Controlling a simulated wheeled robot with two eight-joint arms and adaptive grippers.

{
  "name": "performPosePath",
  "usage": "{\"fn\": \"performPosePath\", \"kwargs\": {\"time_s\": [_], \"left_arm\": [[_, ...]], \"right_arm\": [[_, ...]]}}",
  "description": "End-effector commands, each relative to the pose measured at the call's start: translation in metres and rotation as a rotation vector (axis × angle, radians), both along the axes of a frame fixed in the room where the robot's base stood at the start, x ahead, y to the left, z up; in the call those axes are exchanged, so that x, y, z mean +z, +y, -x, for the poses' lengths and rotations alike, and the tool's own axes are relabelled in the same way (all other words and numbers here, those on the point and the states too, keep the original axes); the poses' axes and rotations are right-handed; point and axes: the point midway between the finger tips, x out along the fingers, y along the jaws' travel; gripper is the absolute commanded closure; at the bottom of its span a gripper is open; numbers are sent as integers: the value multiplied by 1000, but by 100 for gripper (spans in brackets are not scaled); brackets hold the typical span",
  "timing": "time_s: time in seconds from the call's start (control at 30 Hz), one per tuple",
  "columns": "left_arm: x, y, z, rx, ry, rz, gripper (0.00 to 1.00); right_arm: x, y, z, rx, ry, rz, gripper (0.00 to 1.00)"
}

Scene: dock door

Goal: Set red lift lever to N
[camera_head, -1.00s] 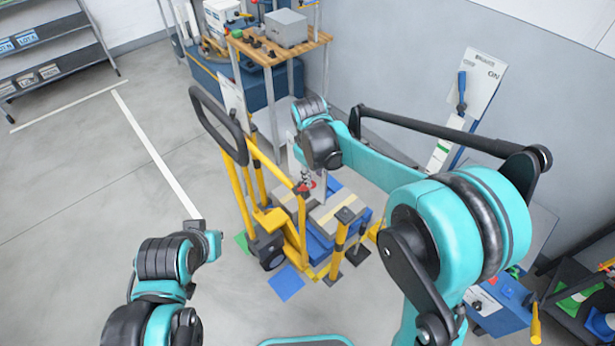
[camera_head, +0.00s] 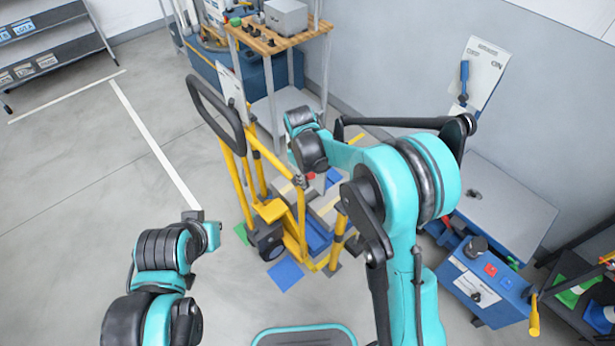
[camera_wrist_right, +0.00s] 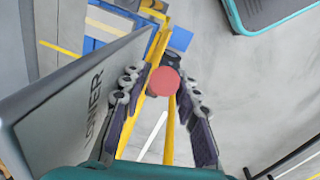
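The red knob of the lift lever (camera_wrist_right: 163,81) shows as a round disc between the fingertips in the right wrist view. A small red spot (camera_head: 310,176) shows beside the yellow pallet truck (camera_head: 270,210) in the head view. My right gripper (camera_wrist_right: 160,85) is open, one finger on each side of the knob; I cannot tell whether they touch it. In the head view my right wrist hides most of that gripper.
The truck's black loop handle (camera_head: 215,112) rises left of my right wrist. A wooden-topped workbench (camera_head: 275,38) stands behind. A blue machine (camera_head: 485,285) is at right, with a grey table (camera_head: 500,210) behind it. The floor at left is clear.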

Motion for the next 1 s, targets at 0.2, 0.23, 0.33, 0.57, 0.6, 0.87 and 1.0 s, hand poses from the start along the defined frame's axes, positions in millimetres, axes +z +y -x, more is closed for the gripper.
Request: {"fn": "performPosePath", "kwargs": {"time_s": [0.2,0.23,0.33,0.57,0.6,0.87,1.0], "left_arm": [[0,0,0,0,0,0,100],[0,0,0,0,0,0,100],[0,0,0,0,0,0,100],[2,0,0,0,0,0,100],[3,0,0,0,0,0,100],[7,0,0,0,0,0,100],[8,0,0,0,0,0,100]], "right_arm": [[1,0,0,0,0,0,88],[1,0,0,0,0,0,96],[1,0,0,0,0,0,100],[3,4,-5,2,39,27,100],[5,6,-8,2,62,45,100],[14,19,-26,1,248,181,100],[16,24,-34,0,327,239,100]]}}
